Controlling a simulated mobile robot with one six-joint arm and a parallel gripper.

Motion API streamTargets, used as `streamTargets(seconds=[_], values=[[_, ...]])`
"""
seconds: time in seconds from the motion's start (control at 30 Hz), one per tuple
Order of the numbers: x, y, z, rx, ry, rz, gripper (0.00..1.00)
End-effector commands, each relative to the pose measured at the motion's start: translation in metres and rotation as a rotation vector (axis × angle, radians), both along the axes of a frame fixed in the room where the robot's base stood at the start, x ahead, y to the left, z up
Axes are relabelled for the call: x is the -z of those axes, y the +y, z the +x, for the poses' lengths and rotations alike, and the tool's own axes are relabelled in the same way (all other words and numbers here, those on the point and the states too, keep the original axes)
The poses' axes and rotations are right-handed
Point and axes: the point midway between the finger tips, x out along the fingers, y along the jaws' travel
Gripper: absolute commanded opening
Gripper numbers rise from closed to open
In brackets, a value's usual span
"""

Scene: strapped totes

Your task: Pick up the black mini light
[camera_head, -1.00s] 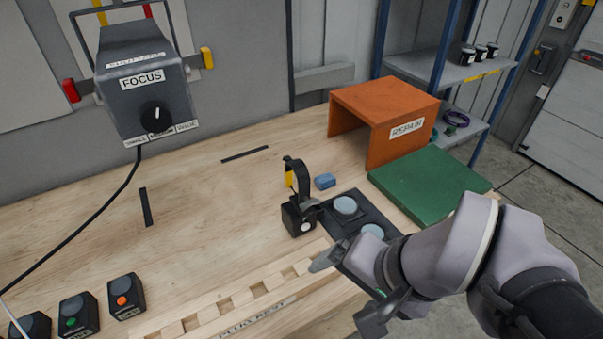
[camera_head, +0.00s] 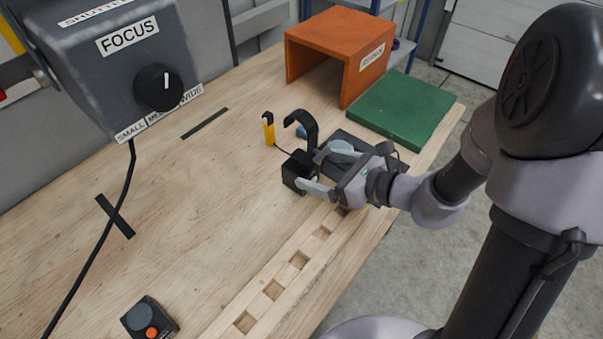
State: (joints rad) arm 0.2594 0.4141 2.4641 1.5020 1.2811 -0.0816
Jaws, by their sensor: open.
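The black mini light (camera_head: 293,172) is a small dark box with a curved black hook rising above it, upright on the wooden workbench (camera_head: 220,200). My gripper (camera_head: 309,170) reaches in from the right, low over the bench. Its jaws are open, with one grey finger on the far side and one on the near side of the light's right end. The fingers hide part of the box, and I cannot tell whether they touch it.
A yellow piece (camera_head: 268,132) with a black top stands just behind the light. A dark tray (camera_head: 345,136) lies partly under my gripper. An orange repair box (camera_head: 340,45) and green mat (camera_head: 402,110) are farther back. The grey FOCUS unit (camera_head: 115,70) overhangs upper left.

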Motion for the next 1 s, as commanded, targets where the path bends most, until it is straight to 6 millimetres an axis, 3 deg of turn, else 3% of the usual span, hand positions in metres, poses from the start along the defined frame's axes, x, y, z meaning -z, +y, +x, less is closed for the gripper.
streamTargets(seconds=[0.4,0.67,1.0], values=[[0.03,0.043,0.038,-0.003,-0.002,0.0,0.89],[0.029,0.047,0.042,0.0,-0.001,-0.001,0.89],[0.029,0.047,0.042,-0.001,-0.001,-0.001,0.24]])
